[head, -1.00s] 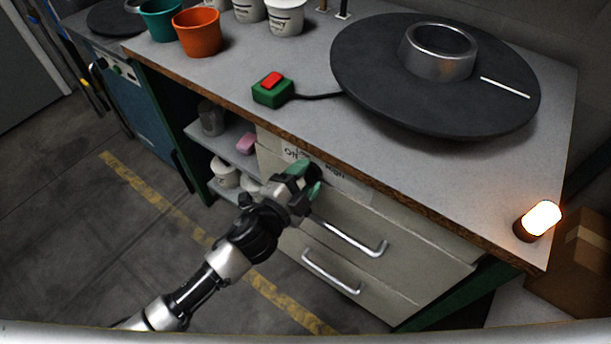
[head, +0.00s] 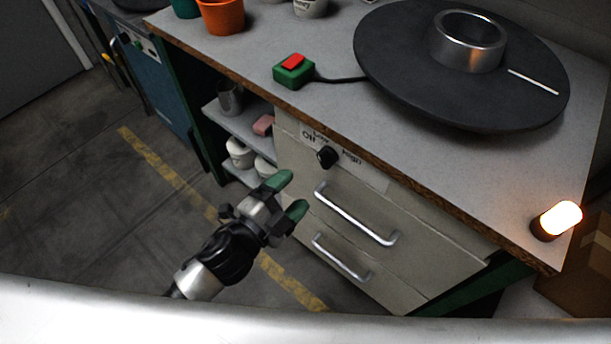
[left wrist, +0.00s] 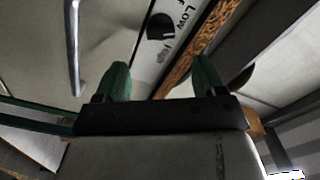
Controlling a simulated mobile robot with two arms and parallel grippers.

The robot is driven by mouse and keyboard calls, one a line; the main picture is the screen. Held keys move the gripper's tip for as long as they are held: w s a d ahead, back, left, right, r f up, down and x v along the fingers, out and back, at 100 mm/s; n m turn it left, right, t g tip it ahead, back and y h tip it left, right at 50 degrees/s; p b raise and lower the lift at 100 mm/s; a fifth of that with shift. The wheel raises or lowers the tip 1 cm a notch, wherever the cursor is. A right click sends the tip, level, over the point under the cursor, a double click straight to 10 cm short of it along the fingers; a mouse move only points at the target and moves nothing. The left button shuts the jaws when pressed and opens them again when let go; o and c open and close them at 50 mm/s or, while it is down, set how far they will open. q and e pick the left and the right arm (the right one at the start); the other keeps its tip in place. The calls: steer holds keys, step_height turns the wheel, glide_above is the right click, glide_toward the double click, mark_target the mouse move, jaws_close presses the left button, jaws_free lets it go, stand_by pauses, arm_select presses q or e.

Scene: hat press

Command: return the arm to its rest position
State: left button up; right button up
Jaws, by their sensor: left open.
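My left gripper (head: 290,194) is in the head view, in front of the cabinet and apart from it. Its two green fingertips are spread and nothing is between them. In the left wrist view its fingers (left wrist: 160,80) also stand apart and empty. A black knob (head: 327,157) on the cabinet panel, with labels Off, Low and High around it, is up and to the right of the gripper. The knob also shows in the left wrist view (left wrist: 160,27), beyond the fingers. My right gripper is not in view.
The drawers' metal handles (head: 354,216) stick out close right of the gripper. The bench top (head: 330,105) overhangs above, with a green box with a red button (head: 293,69), a dark round plate (head: 400,75) and a glowing lamp (head: 557,220). Open floor (head: 90,210) lies left.

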arm_select(q)
steer(key=shift+s+a, duration=0.35)
steer(key=shift+s, duration=0.15)
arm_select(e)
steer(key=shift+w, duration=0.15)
